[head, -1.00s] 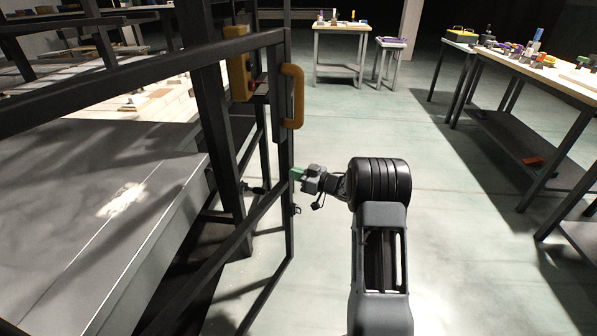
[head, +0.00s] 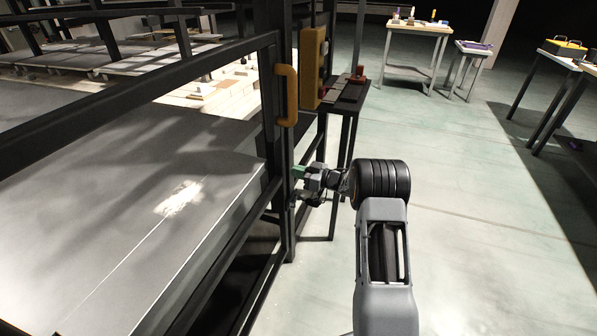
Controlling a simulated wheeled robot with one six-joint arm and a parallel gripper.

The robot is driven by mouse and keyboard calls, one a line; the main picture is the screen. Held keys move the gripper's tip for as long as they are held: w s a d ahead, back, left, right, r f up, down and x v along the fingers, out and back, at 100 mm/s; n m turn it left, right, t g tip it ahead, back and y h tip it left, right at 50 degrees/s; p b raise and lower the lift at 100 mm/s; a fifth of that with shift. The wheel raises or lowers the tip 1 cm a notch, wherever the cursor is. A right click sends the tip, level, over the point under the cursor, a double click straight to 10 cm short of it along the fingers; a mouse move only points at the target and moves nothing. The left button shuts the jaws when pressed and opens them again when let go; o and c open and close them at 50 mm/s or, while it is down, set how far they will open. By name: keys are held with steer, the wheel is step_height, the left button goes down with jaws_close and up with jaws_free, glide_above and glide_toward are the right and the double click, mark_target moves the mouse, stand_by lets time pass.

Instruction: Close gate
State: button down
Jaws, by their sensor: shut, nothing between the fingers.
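The gate is a dark metal frame (head: 150,75) crossing the left side of the view, with a yellow upright handle (head: 287,95) near its free edge. My gripper (head: 299,176) is shut and empty. It is at the gate's free-edge upright, below the handle, and appears to touch it or be very close; contact is not clear. A dark post (head: 272,20) with a yellow box (head: 313,68) stands just behind and right of the handle. The gap between gate and post is hard to judge, and the latch area is partly hidden.
A grey kiln car deck (head: 110,190) lies behind the gate. A small dark stand (head: 345,95) with a red item is right of the post. Tables (head: 415,45) stand farther back.

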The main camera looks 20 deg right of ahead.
steer(key=p+v, duration=0.3)
steer(key=v, duration=1.1)
steer(key=shift+w+d, duration=0.25)
steer(key=shift+r, duration=0.15)
